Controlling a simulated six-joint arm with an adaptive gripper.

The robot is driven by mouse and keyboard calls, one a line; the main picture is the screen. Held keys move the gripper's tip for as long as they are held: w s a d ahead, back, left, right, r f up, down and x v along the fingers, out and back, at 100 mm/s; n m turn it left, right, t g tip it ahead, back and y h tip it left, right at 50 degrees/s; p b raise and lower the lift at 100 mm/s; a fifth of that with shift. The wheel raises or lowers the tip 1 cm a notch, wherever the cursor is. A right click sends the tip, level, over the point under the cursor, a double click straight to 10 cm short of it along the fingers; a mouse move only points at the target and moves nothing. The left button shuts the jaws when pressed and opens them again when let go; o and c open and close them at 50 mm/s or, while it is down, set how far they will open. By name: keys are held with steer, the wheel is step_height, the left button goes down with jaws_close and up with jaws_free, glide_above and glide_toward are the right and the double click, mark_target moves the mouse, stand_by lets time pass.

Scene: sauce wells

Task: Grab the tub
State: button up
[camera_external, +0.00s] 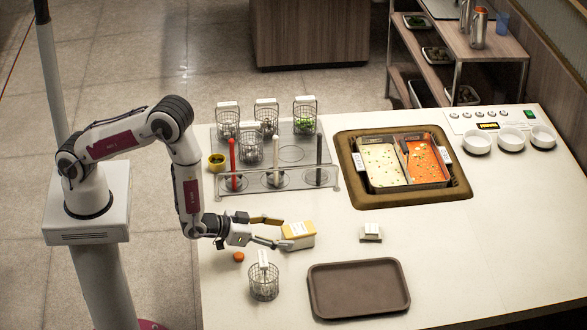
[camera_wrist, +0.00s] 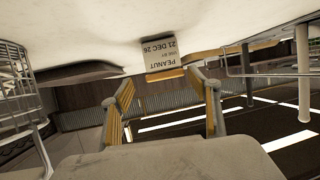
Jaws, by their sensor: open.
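The tub (camera_external: 299,240) stands on the counter, with a yellow top, a pale body and a white label. In the wrist view the tub (camera_wrist: 163,74) appears upside down, its label reading PEANUT, use by 21 DEC 26. My gripper (camera_external: 281,233) is low over the counter, open and empty, its fingers pointing right at the tub. In the wrist view the tub shows just beyond and between the spread yellow-padded fingertips (camera_wrist: 160,82). I cannot tell whether either finger touches it.
A wire basket (camera_external: 264,283) and a small orange ball (camera_external: 239,257) are near my gripper. A rack (camera_external: 330,181) with upright handles stands behind. The sauce well (camera_external: 405,195) is back right.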

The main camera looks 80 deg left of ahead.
mark_target(299, 232)
steer(key=shift+w+a+f, duration=0.15)
steer(key=shift+w+f, duration=0.05)
steer(key=shift+w, duration=0.3)
steer(key=shift+w, duration=0.1)
steer(key=shift+a+x, duration=0.2)
steer(key=shift+x, duration=1.1)
steer(key=shift+a+x, duration=0.2)
steer(key=shift+x, duration=1.05)
steer(key=c, duration=1.4)
steer(key=shift+r, duration=0.2)
steer(key=shift+c, duration=0.2)
steer(key=shift+r, duration=4.8)
